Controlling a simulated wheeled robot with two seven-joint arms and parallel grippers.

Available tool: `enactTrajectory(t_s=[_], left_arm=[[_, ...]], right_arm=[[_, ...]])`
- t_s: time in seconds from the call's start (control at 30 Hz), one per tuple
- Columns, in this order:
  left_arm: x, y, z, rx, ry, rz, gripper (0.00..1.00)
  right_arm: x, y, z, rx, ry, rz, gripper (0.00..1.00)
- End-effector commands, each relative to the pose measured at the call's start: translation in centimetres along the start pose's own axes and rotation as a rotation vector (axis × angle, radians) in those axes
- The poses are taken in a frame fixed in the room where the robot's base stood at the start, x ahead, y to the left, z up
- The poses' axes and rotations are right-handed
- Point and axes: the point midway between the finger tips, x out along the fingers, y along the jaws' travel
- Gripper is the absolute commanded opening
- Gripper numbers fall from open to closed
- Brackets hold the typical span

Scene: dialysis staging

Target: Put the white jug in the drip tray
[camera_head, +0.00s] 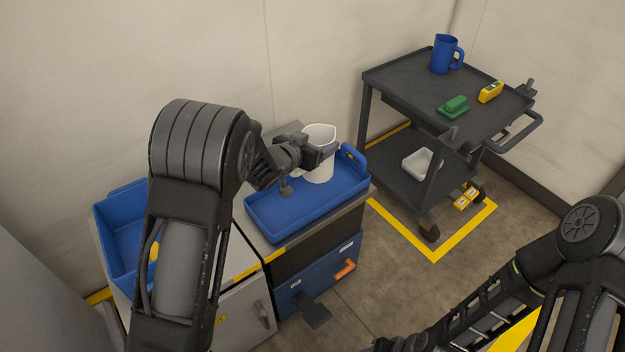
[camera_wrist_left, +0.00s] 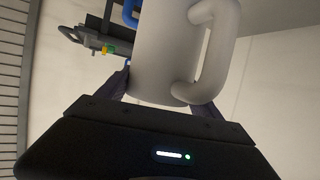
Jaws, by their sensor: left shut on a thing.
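The white jug (camera_head: 319,168) stands roughly upright at the right part of the blue drip tray (camera_head: 277,222) in the head view. The tray rests on the cabinet top. My left gripper (camera_head: 318,155) is shut on the jug from its left side and hides part of it. In the left wrist view the jug (camera_wrist_left: 165,60) fills the space between the fingers, with its handle at the right. I cannot tell whether the jug's base touches the tray floor. My right arm shows at the lower right of the head view, but its fingertips cannot be made out.
A dark cart (camera_head: 420,95) stands at the right with a blue jug (camera_head: 444,54), a green block (camera_head: 453,107) and a yellow device (camera_head: 490,92) on top. A white container (camera_head: 421,163) sits on its lower shelf. A blue bin (camera_head: 120,235) is left of the tray.

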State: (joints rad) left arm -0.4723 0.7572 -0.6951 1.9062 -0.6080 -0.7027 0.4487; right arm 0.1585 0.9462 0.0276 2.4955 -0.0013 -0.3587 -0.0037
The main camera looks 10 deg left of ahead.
Motion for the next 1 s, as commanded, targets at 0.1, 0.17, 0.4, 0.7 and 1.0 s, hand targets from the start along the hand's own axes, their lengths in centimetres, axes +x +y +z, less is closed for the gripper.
enactTrajectory(t_s=[0.1, 0.17, 0.4, 0.7, 1.0], left_arm=[[0.9, 0.0, 2.4, 0.003, -0.005, 0.0, 0.08], [1.3, 0.0, 3.1, 0.003, -0.003, 0.0, 0.08], [1.6, -0.1, 3.8, 0.001, 0.001, -0.001, 0.08], [2.1, 0.0, 5.3, 0.002, -0.003, 0.0, 0.08], [3.2, -0.1, 7.7, 0.002, 0.001, 0.0, 0.08]], right_arm=[[0.5, 0.2, 0.0, 0.0, 0.0, 0.0, 0.56], [0.6, 0.2, 0.0, 0.0, 0.0, 0.0, 0.56], [0.6, 0.2, 0.0, 0.0, 0.0, 0.0, 0.56], [0.9, 0.3, 0.0, 0.0, 0.0, 0.0, 0.56], [1.1, 0.4, 0.0, 0.0, 0.0, 0.0, 0.56]])
